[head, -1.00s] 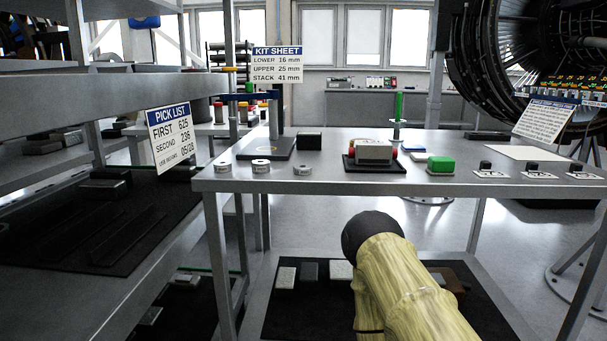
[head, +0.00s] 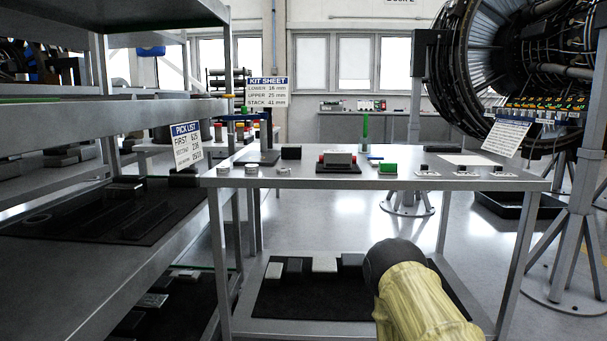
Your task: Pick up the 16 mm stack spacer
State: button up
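Three small round metal spacers sit apart on the left front of the grey table (head: 360,182): a left one (head: 223,170), a middle one (head: 251,170) and a right one (head: 284,171). The right one looks flatter. Their markings are too small to read, so I cannot tell which is 16 mm. The kit sheet (head: 267,91) behind reads lower 16 mm, upper 25 mm, stack 41 mm. My arm, in a yellow sleeve with a dark end, shows at the bottom right, in front of the table. My gripper is not in view.
A stand with a post (head: 266,140), a black block (head: 291,152), a grey block on a dark base (head: 338,161) and a green box (head: 387,168) are on the table. Shelving (head: 120,230) stands close on the left. The lower shelf (head: 275,328) carries several blocks. Open floor lies right.

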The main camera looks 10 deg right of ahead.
aim_at(282, 171)
jog(key=z, duration=1.35)
jog(key=i, duration=1.15)
jog(key=u, duration=1.1)
